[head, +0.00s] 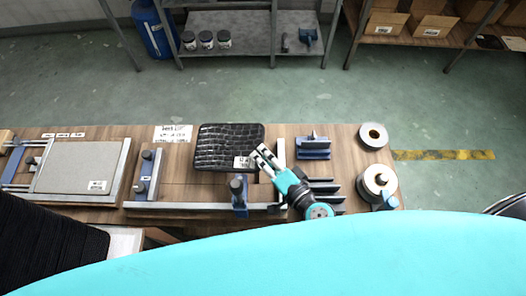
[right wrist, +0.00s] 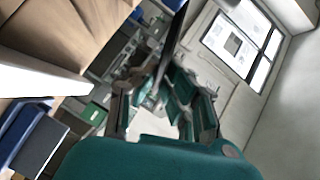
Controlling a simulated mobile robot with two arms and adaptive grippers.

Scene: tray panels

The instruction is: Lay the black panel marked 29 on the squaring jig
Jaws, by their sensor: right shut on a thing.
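The black panel (head: 222,140) has a crocodile-like texture and a small white label whose number I cannot read. It is above the back part of the squaring jig (head: 205,206), a wooden board with pale metal fences and blue clamps. My right gripper (head: 263,158) is shut on the panel's right edge, near the label. In the right wrist view, the panel (right wrist: 176,35) shows nearly edge-on as a dark strip between the fingers (right wrist: 160,95). I cannot tell the gap between panel and board. My left gripper is not in view.
A similar fixture with a grey-beige panel (head: 78,168) stands at the left. Right of the jig are a blue holder (head: 313,147), dark upright slats (head: 325,187) and two rolls, one at the back (head: 373,136). A white sign (head: 173,134) lies behind the jig.

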